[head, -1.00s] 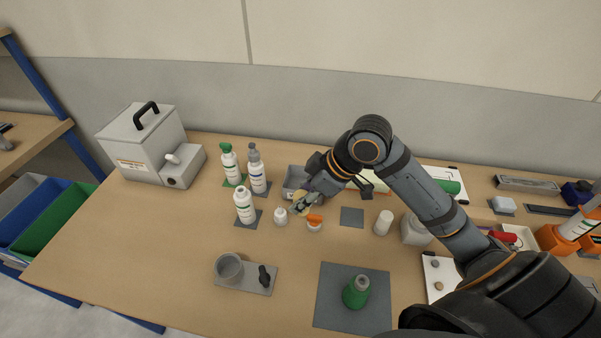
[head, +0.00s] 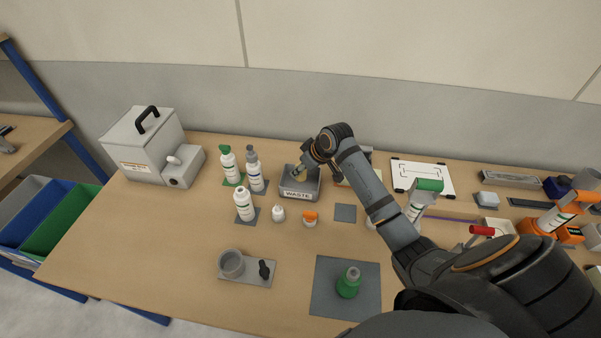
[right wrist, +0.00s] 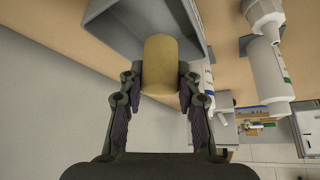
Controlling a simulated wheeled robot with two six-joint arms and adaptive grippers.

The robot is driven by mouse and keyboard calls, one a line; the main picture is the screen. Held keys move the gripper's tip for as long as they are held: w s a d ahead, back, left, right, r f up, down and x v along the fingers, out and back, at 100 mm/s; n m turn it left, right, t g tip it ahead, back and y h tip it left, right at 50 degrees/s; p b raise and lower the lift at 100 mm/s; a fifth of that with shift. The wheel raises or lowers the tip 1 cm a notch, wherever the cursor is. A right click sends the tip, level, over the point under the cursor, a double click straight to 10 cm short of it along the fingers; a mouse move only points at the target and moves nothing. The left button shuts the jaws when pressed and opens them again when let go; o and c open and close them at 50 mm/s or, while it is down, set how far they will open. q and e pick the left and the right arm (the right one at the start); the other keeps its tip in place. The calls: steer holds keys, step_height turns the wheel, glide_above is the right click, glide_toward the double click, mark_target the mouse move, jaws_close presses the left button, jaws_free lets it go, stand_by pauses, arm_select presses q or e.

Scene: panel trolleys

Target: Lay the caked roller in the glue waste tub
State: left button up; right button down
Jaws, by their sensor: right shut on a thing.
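The glue waste tub (head: 300,195) is a grey open box labelled WASTE, standing toward the back of the table. My right gripper (head: 305,168) is over the tub in the head view. In the right wrist view my right gripper (right wrist: 160,85) is shut on the caked roller (right wrist: 160,62), a yellowish-tan cylinder between its two fingers. The tub's grey wall (right wrist: 195,30) shows around the roller's far end there. I cannot tell whether the roller touches the tub. My left gripper is not in view.
White bottles (head: 244,205) stand left of the tub. A small white jar (head: 278,213) and an orange-capped jar (head: 310,218) stand in front of it. A green bottle (head: 347,283) sits on a grey mat.

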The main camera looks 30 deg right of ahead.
mark_target(301, 174)
steer(key=shift+w+d+f, duration=0.2)
steer(key=shift+w+f, duration=0.25)
steer(key=shift+f, duration=0.2)
steer(key=shift+w+d+f+p, duration=0.15)
steer(key=shift+f+p, duration=0.55)
steer(key=shift+f, duration=1.05)
steer(key=shift+f, duration=0.1)
steer(key=c, duration=0.9)
jaws_free()
steer(key=shift+c, duration=0.2)
steer(key=shift+r, duration=0.2)
steer(key=b+v, duration=0.1)
steer(key=v, duration=1)
steer(key=shift+s+r, duration=0.25)
steer(key=shift+r, duration=0.1)
